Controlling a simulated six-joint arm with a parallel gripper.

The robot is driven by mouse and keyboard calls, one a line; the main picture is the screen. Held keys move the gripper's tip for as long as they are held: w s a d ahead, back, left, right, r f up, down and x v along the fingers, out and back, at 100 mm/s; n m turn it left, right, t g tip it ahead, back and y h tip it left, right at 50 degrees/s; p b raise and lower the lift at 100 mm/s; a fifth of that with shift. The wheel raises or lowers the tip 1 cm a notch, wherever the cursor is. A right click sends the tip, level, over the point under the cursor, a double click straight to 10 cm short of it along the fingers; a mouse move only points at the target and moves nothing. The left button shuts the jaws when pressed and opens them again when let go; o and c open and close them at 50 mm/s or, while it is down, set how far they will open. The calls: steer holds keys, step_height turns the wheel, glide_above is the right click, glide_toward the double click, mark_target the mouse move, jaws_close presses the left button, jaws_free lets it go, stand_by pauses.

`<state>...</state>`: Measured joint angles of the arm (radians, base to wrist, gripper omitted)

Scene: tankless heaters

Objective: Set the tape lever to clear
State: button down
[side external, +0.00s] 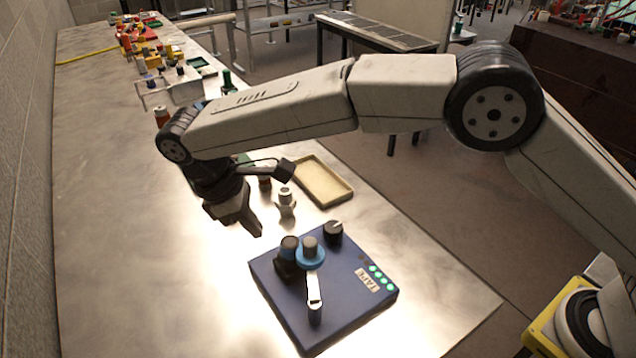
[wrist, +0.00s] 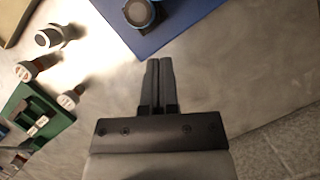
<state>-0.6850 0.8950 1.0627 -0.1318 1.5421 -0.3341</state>
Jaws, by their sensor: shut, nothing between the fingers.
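The blue box (side external: 345,318) labelled TAPE lies flat on the metal bench, low in the side view. It carries a white lever arm (side external: 313,289) with a dark knob at its near end, reaching toward the viewer from a blue round hub (side external: 310,257). A dark post, a black dial (side external: 333,231) and several lit green lamps (side external: 382,278) are also on it. In the wrist view only a corner of the blue box (wrist: 160,36) and a round knob show; the lever is out of that view. My gripper (side external: 254,228) is shut and empty, above the bench just beyond the box. Its fingers show in the wrist view (wrist: 158,62).
A shallow tan tray (side external: 322,182) and small pale fittings (side external: 285,203) stand behind the box. A green block (wrist: 40,118) with small parts lies left in the wrist view. The bench (side external: 130,270) left of the box is clear.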

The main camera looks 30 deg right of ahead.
mark_target(303, 248)
steer(key=shift+s+d+f, duration=0.45)
steer(key=shift+d+f, duration=0.15)
steer(key=shift+d, duration=0.2)
steer(key=shift+s+d+f, duration=0.45)
steer(key=shift+d+f, duration=0.2)
steer(key=shift+d, duration=0.15)
steer(key=shift+s+d+f, duration=0.45)
steer(key=shift+d+f, duration=0.15)
steer(key=shift+d, duration=0.2)
steer(key=shift+s+d+m, duration=0.1)
steer(key=shift+d+m, duration=0.4)
steer(key=shift+m, duration=0.1)
steer(key=shift+s+d+m+g+y, duration=0.2)
steer(key=shift+d+m+g+y, duration=0.25)
steer(key=shift+d+m, duration=0.4)
steer(key=shift+s+d+m+g, duration=0.25)
steer(key=shift+d+m, duration=0.2)
steer(key=shift+m, duration=0.5)
steer(key=shift+s+d+m+y, duration=0.6)
steer(key=shift+d+m, duration=0.15)
steer(key=shift+m, duration=0.45)
steer(key=shift+s+d+m+g+y, duration=0.4)
steer(key=shift+s+d+m, duration=0.25)
steer(key=shift+m, duration=0.55)
